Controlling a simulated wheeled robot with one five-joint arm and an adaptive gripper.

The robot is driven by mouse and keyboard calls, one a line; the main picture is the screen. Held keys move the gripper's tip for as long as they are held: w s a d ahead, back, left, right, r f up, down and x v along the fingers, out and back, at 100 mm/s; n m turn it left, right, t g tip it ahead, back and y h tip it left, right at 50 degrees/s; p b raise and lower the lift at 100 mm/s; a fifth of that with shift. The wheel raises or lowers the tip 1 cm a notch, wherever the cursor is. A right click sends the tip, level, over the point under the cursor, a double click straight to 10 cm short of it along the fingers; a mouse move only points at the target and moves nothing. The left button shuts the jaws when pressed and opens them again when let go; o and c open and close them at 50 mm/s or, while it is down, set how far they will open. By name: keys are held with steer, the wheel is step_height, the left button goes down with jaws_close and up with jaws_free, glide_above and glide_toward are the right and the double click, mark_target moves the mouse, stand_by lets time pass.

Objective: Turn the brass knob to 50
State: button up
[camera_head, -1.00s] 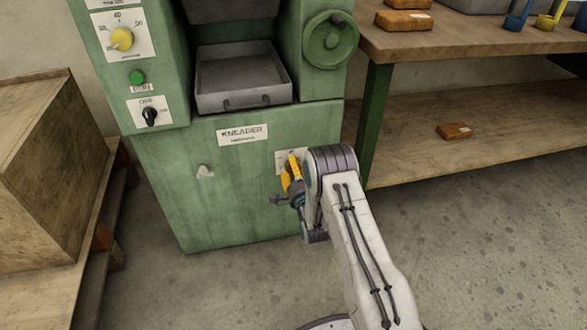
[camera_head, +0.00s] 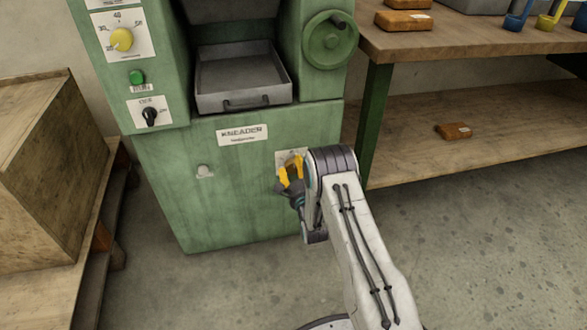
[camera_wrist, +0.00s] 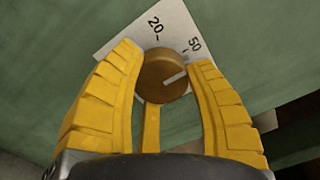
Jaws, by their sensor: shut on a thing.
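The brass knob (camera_wrist: 160,68) sits on a white dial plate (camera_wrist: 122,30) in the wrist view. The marks 20 and 50 show; the rest of the dial is hidden. The knob's pale pointer line points right and slightly up, a little below the 50 tick. My gripper (camera_wrist: 168,58) has its yellow fingers around the knob, one on each side, shut on it. In the head view, my gripper (camera_head: 291,172) is at the dial plate on the green machine's (camera_head: 230,210) lower front and largely covers the knob.
A yellow knob (camera_head: 121,39), a green button (camera_head: 137,77) and a black switch (camera_head: 150,115) are on the machine's upper left. A handwheel (camera_head: 322,45) is above my gripper. A workbench (camera_head: 460,45) stands right, a wooden crate (camera_head: 40,170) left.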

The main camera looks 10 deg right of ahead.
steer(key=shift+d+r, duration=0.1)
steer(key=shift+d, duration=0.2)
steer(key=o, duration=0.9)
steer(key=shift+o, duration=1.4)
steer(key=shift+a, duration=0.1)
steer(key=s, duration=1.2)
